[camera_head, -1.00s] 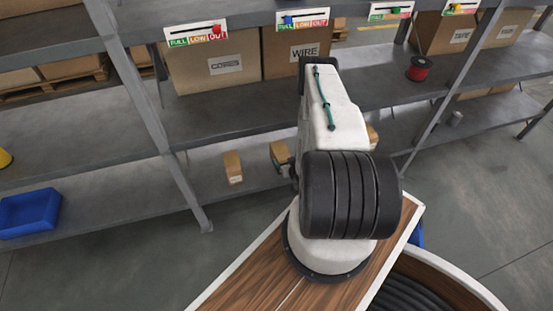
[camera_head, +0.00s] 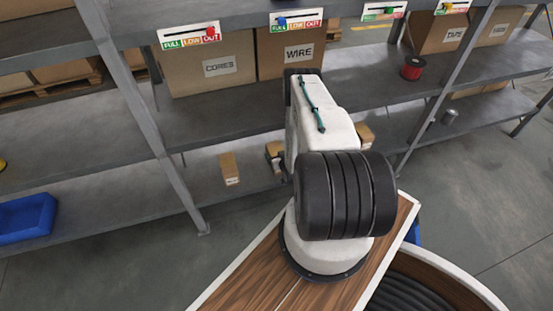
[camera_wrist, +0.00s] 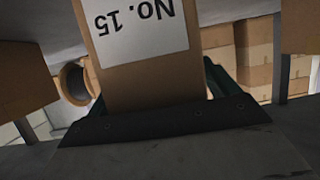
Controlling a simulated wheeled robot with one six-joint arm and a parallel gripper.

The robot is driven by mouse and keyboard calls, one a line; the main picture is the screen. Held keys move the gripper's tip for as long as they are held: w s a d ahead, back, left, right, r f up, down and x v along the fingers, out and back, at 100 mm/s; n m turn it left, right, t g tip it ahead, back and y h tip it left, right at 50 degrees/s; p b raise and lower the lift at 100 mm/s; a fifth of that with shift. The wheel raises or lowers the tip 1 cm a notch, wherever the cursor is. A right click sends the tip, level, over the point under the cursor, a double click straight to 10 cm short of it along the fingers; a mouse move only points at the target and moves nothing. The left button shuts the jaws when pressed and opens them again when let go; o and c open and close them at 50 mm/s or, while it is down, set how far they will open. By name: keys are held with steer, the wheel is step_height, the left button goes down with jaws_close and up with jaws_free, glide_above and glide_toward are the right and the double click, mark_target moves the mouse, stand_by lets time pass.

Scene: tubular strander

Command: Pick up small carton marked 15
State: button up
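The small carton marked No. 15 (camera_wrist: 145,75) is brown with a white label, upside down in the wrist view. It fills the middle of that view, between the green fingers of my gripper (camera_wrist: 155,95). The right finger seems to stand slightly apart from its side; the left finger is mostly hidden. In the head view this carton (camera_head: 274,148) stands on the lower shelf, and my dark gripper (camera_head: 275,164) is around its lower part. My gripper appears open, and I see no clear contact.
Another small carton (camera_head: 229,168) stands just left on the same lower shelf (camera_head: 120,205). One more carton (camera_head: 365,134) shows right of my arm. A shelf post (camera_head: 150,125) rises at left. A blue bin (camera_head: 27,217) lies far left. The upper shelf (camera_head: 215,105) overhangs.

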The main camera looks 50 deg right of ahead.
steer(key=c, duration=1)
steer(key=shift+c, duration=0.7)
steer(key=shift+r, duration=0.1)
